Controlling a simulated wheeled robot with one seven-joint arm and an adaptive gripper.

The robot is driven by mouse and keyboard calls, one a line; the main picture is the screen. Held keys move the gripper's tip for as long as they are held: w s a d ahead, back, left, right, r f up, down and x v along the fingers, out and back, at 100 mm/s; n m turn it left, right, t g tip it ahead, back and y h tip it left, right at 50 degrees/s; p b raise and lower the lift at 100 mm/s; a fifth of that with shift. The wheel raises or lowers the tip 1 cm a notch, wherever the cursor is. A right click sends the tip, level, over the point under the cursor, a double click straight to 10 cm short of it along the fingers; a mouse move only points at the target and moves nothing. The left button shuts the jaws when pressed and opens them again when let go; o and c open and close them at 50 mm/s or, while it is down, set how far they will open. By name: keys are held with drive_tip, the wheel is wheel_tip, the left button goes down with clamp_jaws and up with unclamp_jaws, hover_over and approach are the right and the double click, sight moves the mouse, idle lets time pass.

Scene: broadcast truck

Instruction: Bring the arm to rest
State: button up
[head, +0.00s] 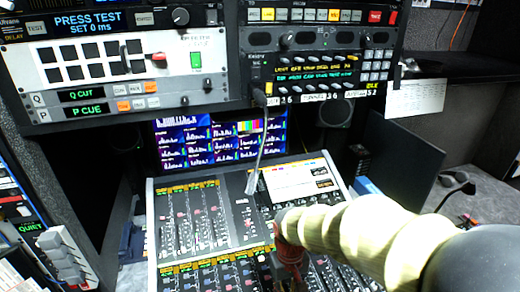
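My arm, in a cream ribbed sleeve (375,235), reaches in from the lower right in the head view. Its end is over the lower middle of the mixing console (155,215). My gripper (288,270) shows only as a small red and dark shape against the dark faders there. Its fingers cannot be made out, so I cannot tell whether it is open or shut, or whether it touches the console. The arm hides part of the console's right side.
A gooseneck microphone (260,145) hangs down over the console, just behind my gripper. Equipment racks (120,75) (320,70) overhang at the top, with a monitor (220,140) below them. A dark panel (400,155) stands right of the console. Grey desk (490,195) lies at the right.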

drive_tip(key=s+d+r+m+t, duration=0.1)
drive_tip(key=s+d+r+t, duration=0.1)
drive_tip(key=r, duration=0.4)
drive_tip(key=s+d+r+m+t, duration=0.1)
drive_tip(key=s+d+r+t, duration=0.1)
drive_tip(key=s+d+r, duration=0.3)
drive_tip(key=s+d+r+m+t, duration=0.1)
drive_tip(key=s+d+r, duration=0.3)
drive_tip(key=r, duration=0.4)
drive_tip(key=shift+s+d+t, duration=0.25)
drive_tip(key=shift+s+t, duration=0.35)
drive_tip(key=shift+s, duration=0.15)
idle(1.2)
